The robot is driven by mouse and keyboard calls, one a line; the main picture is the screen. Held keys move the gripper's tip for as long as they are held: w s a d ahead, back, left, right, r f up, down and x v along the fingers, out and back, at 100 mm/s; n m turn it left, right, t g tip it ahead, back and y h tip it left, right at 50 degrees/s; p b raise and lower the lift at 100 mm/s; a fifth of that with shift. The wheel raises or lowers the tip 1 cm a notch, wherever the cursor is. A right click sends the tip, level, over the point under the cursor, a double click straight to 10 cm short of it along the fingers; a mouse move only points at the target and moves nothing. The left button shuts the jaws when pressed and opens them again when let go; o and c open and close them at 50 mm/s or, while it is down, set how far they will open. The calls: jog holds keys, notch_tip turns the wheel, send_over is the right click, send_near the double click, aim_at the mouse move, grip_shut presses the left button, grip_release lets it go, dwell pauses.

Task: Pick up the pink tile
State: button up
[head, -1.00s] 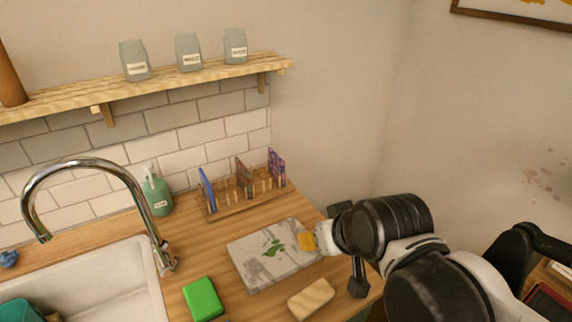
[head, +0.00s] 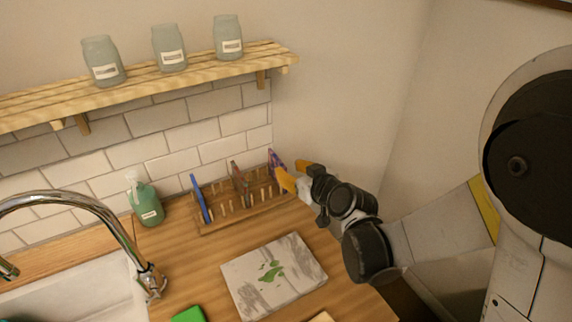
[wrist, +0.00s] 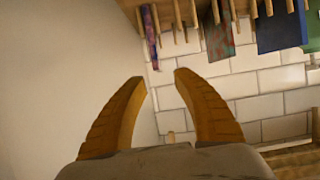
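A wooden rack (head: 232,217) with upright pegs holds three thin tiles on edge. The tile at its right end (head: 274,160) is purple-pink and patterned, the nearest match to pink; it also shows at the upper left of the wrist view (wrist: 151,38). A reddish-brown tile (head: 239,177) stands in the middle and a blue tile (head: 200,199) at the left end. My gripper (head: 297,174) has orange fingers, spread open and empty, just right of the rack's right end. In the wrist view the open fingers (wrist: 160,78) point toward the purple-pink tile, apart from it.
A marbled slab (head: 300,255) with a green leaf mark lies in front of the rack. A green soap bottle (head: 145,201), sink (head: 90,290) and tap (head: 130,235) are at left. A shelf (head: 150,85) with three jars hangs above. A green block (head: 188,315) lies at the front.

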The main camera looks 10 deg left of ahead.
aim_at(277, 161)
jog(key=b+x, duration=0.1)
jog(key=x, duration=0.3)
jog(key=shift+w+a+f, duration=0.1)
jog(key=shift+a+f, duration=0.05)
jog(key=shift+f, duration=0.05)
jog(key=b+x, duration=0.2)
jog(key=x, duration=0.3)
jog(key=shift+w, duration=0.25)
jog(key=shift+d+r, duration=0.1)
jog(key=shift+d, duration=0.1)
grip_shut()
